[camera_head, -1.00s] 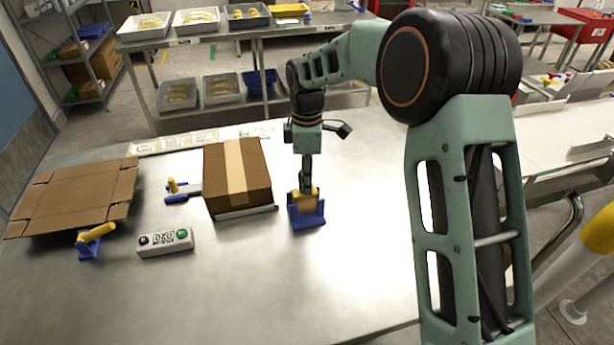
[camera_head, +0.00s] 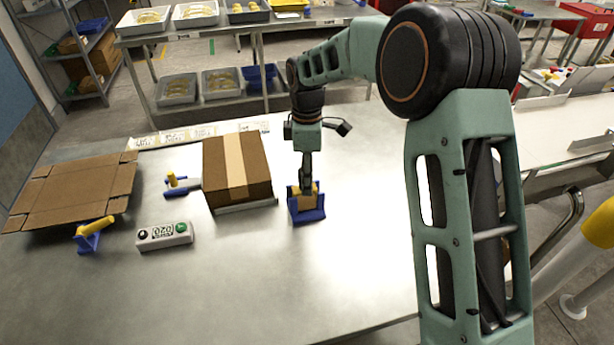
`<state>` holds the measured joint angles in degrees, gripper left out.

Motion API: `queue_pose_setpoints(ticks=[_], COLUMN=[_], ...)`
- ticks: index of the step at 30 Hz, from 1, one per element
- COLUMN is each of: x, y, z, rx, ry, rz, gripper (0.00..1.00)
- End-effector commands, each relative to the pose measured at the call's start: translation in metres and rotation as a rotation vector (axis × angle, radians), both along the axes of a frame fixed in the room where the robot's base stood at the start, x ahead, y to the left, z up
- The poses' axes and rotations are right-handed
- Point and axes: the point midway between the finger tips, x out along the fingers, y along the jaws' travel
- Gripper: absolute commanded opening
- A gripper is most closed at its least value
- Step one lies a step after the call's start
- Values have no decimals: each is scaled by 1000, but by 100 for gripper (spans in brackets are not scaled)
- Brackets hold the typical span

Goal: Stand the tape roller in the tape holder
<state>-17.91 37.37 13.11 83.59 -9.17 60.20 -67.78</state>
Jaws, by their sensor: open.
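The blue tape holder (camera_head: 308,214) stands on the metal table, right of the taped carton. The tape roller (camera_head: 304,201), tan and yellow where it shows, sits in the holder between its blue sides. My gripper (camera_head: 305,186) points straight down at the top of the roller, with its fingers right at it. The jaws are open, but the fingertips are small here and partly merge with the roller. I cannot tell whether they touch it.
A taped carton (camera_head: 237,170) sits close left of the holder. The table (camera_head: 260,285) is clear in front. Trays (camera_head: 196,15) fill a rack behind.

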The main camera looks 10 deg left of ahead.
Motion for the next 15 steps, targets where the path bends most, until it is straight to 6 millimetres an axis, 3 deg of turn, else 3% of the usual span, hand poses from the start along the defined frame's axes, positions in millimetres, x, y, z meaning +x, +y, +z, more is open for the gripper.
queue_pose_setpoints(ticks=[5, 15], x=[1, 1], y=[1, 1], z=[18, 89], rx=[2, 3], ry=[-4, -5], rz=[0, 0], gripper=[41, 41])
